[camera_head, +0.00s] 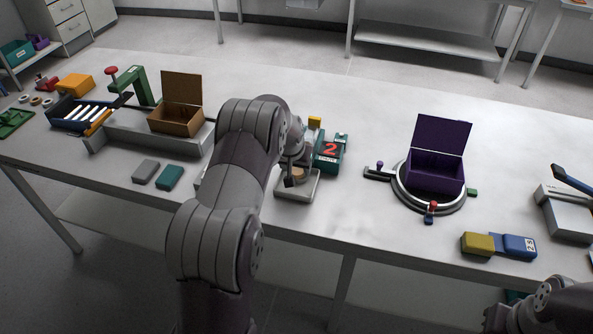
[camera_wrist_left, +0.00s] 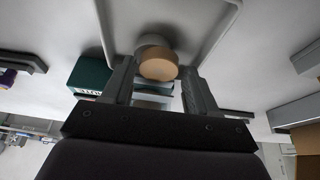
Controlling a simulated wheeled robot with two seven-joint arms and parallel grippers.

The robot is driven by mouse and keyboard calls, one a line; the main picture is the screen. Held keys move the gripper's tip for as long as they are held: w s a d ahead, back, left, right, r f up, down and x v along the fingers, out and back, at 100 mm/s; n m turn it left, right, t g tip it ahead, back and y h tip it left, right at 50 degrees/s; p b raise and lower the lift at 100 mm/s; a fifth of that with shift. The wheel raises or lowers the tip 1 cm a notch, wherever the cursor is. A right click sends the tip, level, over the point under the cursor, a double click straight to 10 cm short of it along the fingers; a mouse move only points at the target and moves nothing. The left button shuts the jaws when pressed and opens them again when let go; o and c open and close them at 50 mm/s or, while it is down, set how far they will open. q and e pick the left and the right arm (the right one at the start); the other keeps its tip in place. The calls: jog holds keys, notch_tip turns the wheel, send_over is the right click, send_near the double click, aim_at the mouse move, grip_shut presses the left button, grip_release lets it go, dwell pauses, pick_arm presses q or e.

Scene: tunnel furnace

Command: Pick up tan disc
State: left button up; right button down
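A tan disc (camera_wrist_left: 158,66) shows in the left wrist view between the tips of my left gripper (camera_wrist_left: 157,72). Gaps show on both sides of it, so the fingers look open around it. A pale round piece (camera_wrist_left: 152,41) sits just beyond the disc. In the head view the disc (camera_head: 293,181) shows as a small tan patch at a white tray (camera_head: 311,190), under my left gripper (camera_head: 296,170), partly hidden by it. My right gripper is out of view; only part of that arm shows at the lower right.
A purple open box (camera_head: 435,173) rests on a ring to the right. A brown open box (camera_head: 178,120) stands at left. Grey (camera_head: 146,170) and teal (camera_head: 169,177) blocks lie near the front edge.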

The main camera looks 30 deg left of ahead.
pick_arm(q)
jog(key=shift+s+d, duration=0.15)
jog(key=shift+s, duration=0.05)
jog(key=shift+d, duration=0.1)
jog(key=c, duration=0.3)
jog(key=shift+r, duration=0.1)
jog(key=c, duration=0.5)
jog(key=shift+c, duration=0.2)
